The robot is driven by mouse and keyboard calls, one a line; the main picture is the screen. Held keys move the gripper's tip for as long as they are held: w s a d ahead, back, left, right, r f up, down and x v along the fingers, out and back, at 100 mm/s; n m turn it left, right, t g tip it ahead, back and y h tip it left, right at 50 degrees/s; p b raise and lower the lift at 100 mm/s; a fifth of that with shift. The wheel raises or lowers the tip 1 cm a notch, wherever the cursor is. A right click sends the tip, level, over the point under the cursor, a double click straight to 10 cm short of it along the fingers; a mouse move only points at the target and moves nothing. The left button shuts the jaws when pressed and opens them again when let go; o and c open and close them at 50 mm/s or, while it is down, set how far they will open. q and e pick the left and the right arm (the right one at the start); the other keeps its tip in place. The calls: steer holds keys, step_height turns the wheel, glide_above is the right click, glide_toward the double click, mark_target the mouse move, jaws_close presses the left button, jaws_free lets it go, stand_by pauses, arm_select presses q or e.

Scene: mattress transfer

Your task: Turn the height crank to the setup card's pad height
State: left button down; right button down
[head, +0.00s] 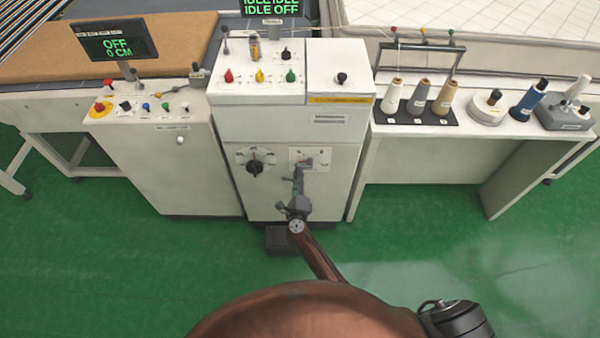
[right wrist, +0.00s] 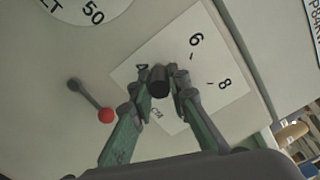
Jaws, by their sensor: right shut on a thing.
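The height crank (right wrist: 159,82) shows in the right wrist view as a dark round grip in front of a white scale plate (right wrist: 205,70) with the marks 4, 6 and 8. In the head view the plate (head: 325,154) is on the cabinet's front, partly covered by my gripper. My right gripper (head: 299,172) reaches up to it. In the right wrist view its two fingers (right wrist: 160,90) are shut on the dark grip, one on each side. I cannot tell the crank's exact setting. My left gripper is not in view. I cannot make out a readable setup card.
Left of the plate is a round dial with a black knob (head: 255,167). A red-ball lever (right wrist: 106,115) stands beside my fingers in the right wrist view. Thread cones (head: 419,97) stand on the right table. A display (head: 115,42) reads OFF, 0 CM. The green floor is open.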

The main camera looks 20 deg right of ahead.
steer(key=shift+s+d+f+n+p, duration=0.1)
steer(key=shift+f+n+p, duration=0.3)
steer(key=shift+n, duration=0.6)
steer(key=shift+d+f+n+p, duration=0.1)
steer(key=shift+f+n+p, duration=0.3)
steer(key=shift+n, duration=0.6)
